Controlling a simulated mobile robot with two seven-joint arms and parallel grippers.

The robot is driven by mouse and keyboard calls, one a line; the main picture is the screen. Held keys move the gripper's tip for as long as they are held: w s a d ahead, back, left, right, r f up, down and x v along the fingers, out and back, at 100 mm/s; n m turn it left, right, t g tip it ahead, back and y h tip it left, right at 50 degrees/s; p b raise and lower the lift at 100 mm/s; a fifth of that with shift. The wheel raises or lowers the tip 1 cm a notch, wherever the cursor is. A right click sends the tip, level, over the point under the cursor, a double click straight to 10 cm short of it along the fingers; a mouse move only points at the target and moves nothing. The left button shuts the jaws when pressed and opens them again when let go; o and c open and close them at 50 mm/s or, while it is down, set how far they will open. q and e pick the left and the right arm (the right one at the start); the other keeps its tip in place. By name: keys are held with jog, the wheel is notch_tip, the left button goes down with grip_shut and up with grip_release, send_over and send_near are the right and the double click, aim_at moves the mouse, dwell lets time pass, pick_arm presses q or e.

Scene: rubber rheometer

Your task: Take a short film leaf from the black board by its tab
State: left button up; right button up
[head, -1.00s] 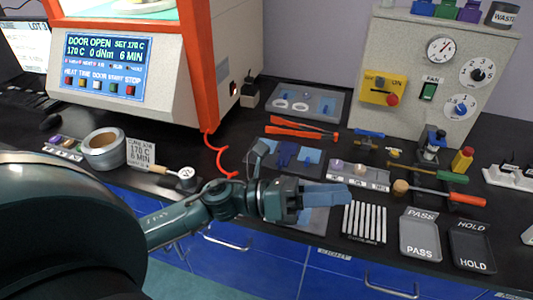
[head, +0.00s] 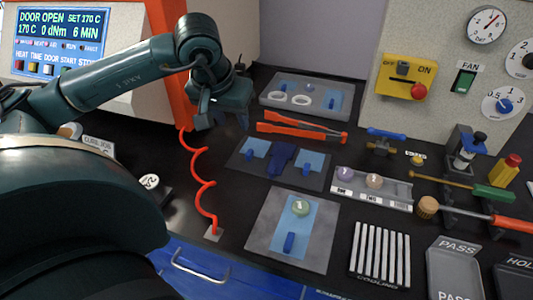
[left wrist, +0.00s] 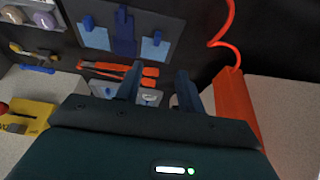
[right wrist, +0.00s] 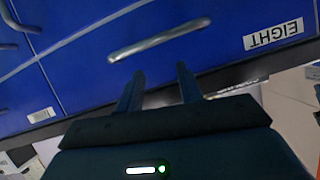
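The black board (head: 236,168) lies mid-bench in the head view. It bears two short light-blue film leaves, the left leaf (head: 259,144) and the right leaf (head: 315,159), with blue tabs; a darker blue piece (head: 281,158) lies between them. In the left wrist view the board (left wrist: 72,13) shows at the top, with one leaf (left wrist: 155,50) and another leaf (left wrist: 94,39). My left gripper (head: 222,120) is open and empty, above the bench just behind and left of the board. My right gripper (right wrist: 158,85) is open and empty before blue drawers.
A grey plate (head: 262,245) in front of the board holds a blue film and a disc marked 1. Red-handled tongs (head: 298,130) and a grey tray (head: 270,98) lie behind. A red coiled cord (head: 203,185) hangs left. A labelled rack (head: 400,188) stands right.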

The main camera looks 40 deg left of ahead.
pick_arm(q)
jog(key=f, duration=0.2)
jog(key=b, duration=0.1)
send_over(248, 154)
jog(key=s, duration=0.3)
jog(key=f, duration=0.6)
jog(key=shift+w+d+f, duration=0.25)
jog(key=shift+x, duration=2.7)
jog(key=shift+s+d, duration=0.1)
jog(key=shift+d, duration=0.05)
grip_shut()
